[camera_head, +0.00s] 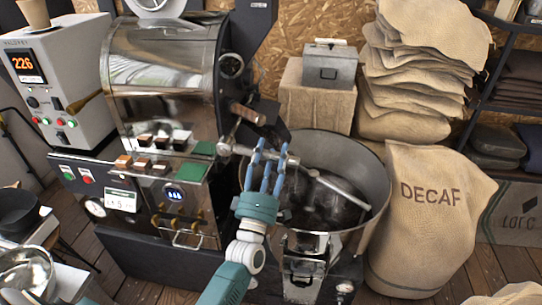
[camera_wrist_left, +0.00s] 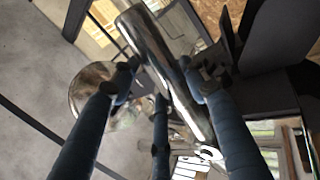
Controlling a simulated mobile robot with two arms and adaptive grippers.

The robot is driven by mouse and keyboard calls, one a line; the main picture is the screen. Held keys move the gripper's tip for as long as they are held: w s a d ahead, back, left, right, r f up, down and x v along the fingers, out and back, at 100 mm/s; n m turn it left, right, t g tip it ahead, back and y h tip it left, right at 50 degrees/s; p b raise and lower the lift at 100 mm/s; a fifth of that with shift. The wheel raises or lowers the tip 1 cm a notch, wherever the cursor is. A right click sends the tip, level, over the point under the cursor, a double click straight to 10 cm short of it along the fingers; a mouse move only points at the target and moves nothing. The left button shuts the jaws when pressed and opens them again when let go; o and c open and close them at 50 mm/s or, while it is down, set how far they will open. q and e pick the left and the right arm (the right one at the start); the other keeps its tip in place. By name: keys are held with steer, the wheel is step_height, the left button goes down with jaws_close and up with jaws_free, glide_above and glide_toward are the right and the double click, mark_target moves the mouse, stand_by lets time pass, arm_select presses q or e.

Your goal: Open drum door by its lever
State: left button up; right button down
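The drum roaster (camera_head: 165,75) has a chrome drum front at the left of the head view. A metal lever bar with a pale rounded end (camera_head: 226,148) sticks out beside it, above the round cooling pan (camera_head: 375,165). My left gripper (camera_head: 270,145) is at this bar, its blue fingers pointing up and spread apart. In the left wrist view, a shiny chrome bar (camera_wrist_left: 165,65) runs between the fingers of the left gripper (camera_wrist_left: 160,75). A fingertip is close to each side of it; contact is unclear. The drum door's edge is hard to make out. My right gripper is not seen.
A wooden handle (camera_head: 248,113) sticks out just above the gripper. A stirring arm (camera_head: 340,187) crosses the pan. A DECAF sack (camera_head: 425,235) stands right of the pan, and a grey box (camera_head: 330,68) sits behind it. A control cabinet (camera_head: 65,80) stands at left.

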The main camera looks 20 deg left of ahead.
arm_select(q)
steer(key=shift+f, duration=0.15)
steer(key=shift+f, duration=0.1)
steer(key=shift+s+f, duration=0.15)
steer(key=shift+s, duration=0.15)
steer(key=v, duration=1.1)
steer(key=shift+s+d, duration=0.1)
